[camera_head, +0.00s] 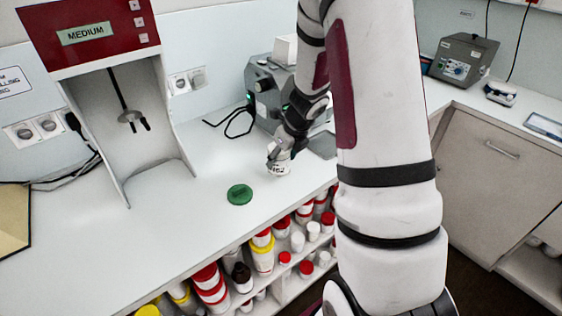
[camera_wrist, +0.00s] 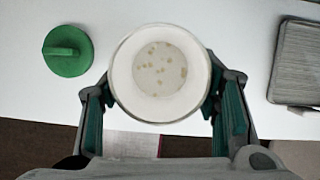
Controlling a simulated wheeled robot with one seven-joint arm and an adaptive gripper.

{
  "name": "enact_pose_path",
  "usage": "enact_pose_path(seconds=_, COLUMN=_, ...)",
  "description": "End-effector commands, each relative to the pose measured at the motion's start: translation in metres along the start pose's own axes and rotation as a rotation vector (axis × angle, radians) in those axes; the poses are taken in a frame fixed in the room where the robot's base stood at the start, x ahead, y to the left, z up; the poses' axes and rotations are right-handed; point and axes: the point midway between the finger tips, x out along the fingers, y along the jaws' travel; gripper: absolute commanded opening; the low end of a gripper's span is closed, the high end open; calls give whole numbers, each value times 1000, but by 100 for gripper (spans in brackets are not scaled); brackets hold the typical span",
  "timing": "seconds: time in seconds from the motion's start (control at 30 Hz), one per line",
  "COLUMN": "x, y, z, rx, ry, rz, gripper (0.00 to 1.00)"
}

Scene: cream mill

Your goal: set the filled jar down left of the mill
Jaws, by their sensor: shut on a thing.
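A white open jar (camera_head: 281,171) is between the fingers of my gripper (camera_head: 278,155). The wrist view looks down into the jar (camera_wrist: 125,75), where a pale content with small tan specks shows. The gripper fingers (camera_wrist: 165,105) are shut on both sides of the jar. The jar is upright, low at the white counter (camera_head: 185,225); I cannot tell whether it touches it. A grey machine (camera_head: 262,88), probably the mill, stands behind my gripper and is partly hidden by my arm. The round green lid (camera_head: 240,194) lies left of the jar; it also shows in the wrist view (camera_wrist: 68,51).
A red-topped mixer marked MEDIUM (camera_head: 128,95) stands at the left. A ribbed grey plate (camera_wrist: 297,62) lies right of the jar. Black cable loops lie left of the grey machine. Shelves of bottles (camera_head: 262,252) lie below the counter's front edge. Counter around the lid is clear.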

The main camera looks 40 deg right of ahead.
Motion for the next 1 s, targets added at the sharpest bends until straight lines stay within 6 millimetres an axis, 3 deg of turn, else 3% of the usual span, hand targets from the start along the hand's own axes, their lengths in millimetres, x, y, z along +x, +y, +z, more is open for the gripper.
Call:
enact_pose_path(seconds=0.2, x=8, y=-6, z=13, rx=-1, ry=1, rz=-1, gripper=28)
enact_pose_path(seconds=0.5, x=38, y=-6, z=-2, rx=3, ry=1, rz=0, gripper=28)
enact_pose_path(seconds=0.97, x=43, y=-5, z=-3, rx=1, ry=0, rz=-1, gripper=28)
enact_pose_path(seconds=1.0, x=42, y=-5, z=-3, rx=0, ry=0, rz=-1, gripper=65)
